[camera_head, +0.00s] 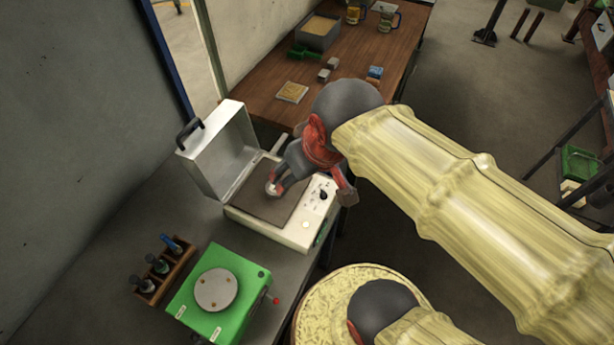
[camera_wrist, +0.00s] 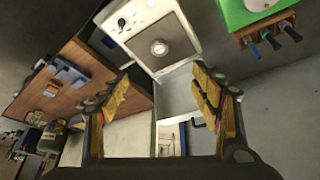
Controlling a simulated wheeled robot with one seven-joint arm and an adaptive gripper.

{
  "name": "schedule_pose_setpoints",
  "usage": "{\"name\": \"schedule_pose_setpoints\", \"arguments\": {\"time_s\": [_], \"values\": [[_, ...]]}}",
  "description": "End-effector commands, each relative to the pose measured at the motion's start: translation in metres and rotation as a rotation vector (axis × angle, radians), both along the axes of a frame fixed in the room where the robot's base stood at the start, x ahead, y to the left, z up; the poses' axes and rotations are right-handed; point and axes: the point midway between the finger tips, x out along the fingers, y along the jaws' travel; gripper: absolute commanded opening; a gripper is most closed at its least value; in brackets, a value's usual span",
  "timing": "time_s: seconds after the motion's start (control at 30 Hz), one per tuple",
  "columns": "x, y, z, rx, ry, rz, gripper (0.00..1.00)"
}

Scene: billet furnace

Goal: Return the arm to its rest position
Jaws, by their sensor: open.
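My arm, in a pale yellow sleeve, reaches in from the right of the head view. My gripper (camera_head: 312,184) hangs over the white furnace box (camera_head: 270,229), whose lid (camera_head: 217,148) stands open. In the wrist view my gripper (camera_wrist: 160,95) shows its two yellow-padded fingers wide apart with nothing between them. A small round pale metal piece (camera_head: 271,188) lies on the box's dark plate. It also shows in the wrist view (camera_wrist: 159,47), beyond the fingertips and apart from them. My arm hides part of the box's far side.
A green device with a round grey disc (camera_head: 216,290) and a wooden rack of small tools (camera_head: 161,272) stand on the grey bench at front left. Behind is a wooden table (camera_head: 262,87) with a grey bin (camera_head: 318,33), mugs and small blocks. Open floor lies to the right.

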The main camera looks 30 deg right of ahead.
Motion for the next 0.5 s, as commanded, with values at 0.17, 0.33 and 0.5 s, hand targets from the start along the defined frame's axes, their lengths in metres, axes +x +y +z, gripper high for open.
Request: {"name": "schedule_pose_setpoints", "arguments": {"time_s": [0.17,0.33,0.5], "values": [[-0.022,0.000,0.004,0.020,-0.052,-0.038,0.64],[-0.026,0.000,0.003,0.024,-0.058,-0.047,0.64],[-0.025,0.000,0.004,0.024,-0.058,-0.046,0.64]]}}
